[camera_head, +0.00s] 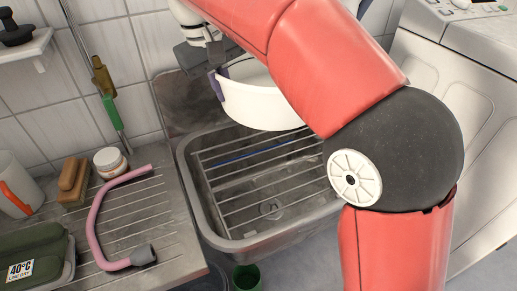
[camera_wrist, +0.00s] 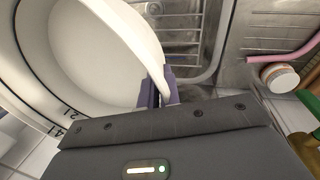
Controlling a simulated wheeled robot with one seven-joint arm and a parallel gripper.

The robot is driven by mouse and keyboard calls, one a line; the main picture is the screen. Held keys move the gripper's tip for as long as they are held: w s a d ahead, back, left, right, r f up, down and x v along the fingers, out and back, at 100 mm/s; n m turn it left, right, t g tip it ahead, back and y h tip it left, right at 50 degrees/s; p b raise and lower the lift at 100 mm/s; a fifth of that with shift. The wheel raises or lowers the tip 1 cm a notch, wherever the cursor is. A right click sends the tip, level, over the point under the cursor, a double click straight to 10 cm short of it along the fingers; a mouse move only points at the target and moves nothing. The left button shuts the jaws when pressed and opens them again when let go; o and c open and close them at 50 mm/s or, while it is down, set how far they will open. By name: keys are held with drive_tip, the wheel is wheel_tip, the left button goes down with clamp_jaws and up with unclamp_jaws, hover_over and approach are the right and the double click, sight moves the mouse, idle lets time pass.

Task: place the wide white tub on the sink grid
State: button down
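The wide white tub (camera_head: 258,103) is held above the back of the sink in the head view, partly hidden by my red arm. My gripper (camera_head: 218,84) is shut on the tub's rim, with one purple finger showing outside the wall. In the wrist view the tub (camera_wrist: 95,50) fills the upper left, and the purple fingers of my gripper (camera_wrist: 158,92) pinch its rim. The sink grid (camera_head: 250,174) is a set of metal bars across the steel basin, below and in front of the tub. Its bars also show in the wrist view (camera_wrist: 180,42). The grid looks empty where visible.
On the drainboard (camera_head: 165,225) left of the sink lie a pink hose (camera_head: 95,218), a brush (camera_head: 74,179), a lidded jar (camera_head: 110,162) and a green container (camera_head: 35,255). A white machine (camera_head: 475,125) stands at right. A green cup (camera_head: 246,277) is below the sink front.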

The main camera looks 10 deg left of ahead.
wheel_tip(320, 180, down, 19)
drive_tip(key=b, duration=0.4)
drive_tip(key=shift+s+r, duration=0.15)
drive_tip(key=shift+r, duration=0.05)
drive_tip(key=c, duration=2.1)
unclamp_jaws()
drive_tip(key=shift+f, duration=0.2)
drive_tip(key=o, duration=0.5)
drive_tip(key=shift+r, duration=0.1)
drive_tip(key=r+p, duration=0.1)
drive_tip(key=r, duration=0.3)
drive_tip(key=s+a+r, duration=0.1)
drive_tip(key=r, duration=0.3)
drive_tip(key=r+p, duration=0.1)
drive_tip(key=r, duration=0.3)
drive_tip(key=shift+s+a+p, duration=0.3)
